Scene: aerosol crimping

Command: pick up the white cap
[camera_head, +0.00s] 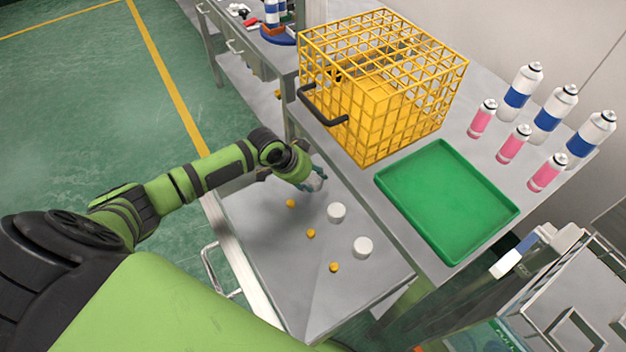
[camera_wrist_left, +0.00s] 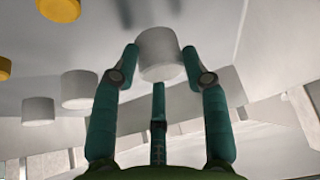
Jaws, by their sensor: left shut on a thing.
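My left gripper (camera_head: 317,184) is at the far end of the low grey metal surface, beside the yellow cage. In the left wrist view its teal fingers (camera_wrist_left: 161,66) are shut around a white cap (camera_wrist_left: 160,50), a short round cylinder. In the head view this cap (camera_head: 316,183) is mostly hidden by the fingers. I cannot tell whether it is clear of the surface. Two more white caps stand nearer the front, one in the middle (camera_head: 336,212) and one farther forward (camera_head: 363,247). The left wrist view shows them as well (camera_wrist_left: 80,88). My right gripper is not in view.
Several small yellow caps (camera_head: 311,233) stand in a row left of the white caps. A yellow wire cage (camera_head: 385,85) and a green tray (camera_head: 452,254) rest on the higher bench to the right. Several spray cans (camera_head: 520,92) stand behind the tray.

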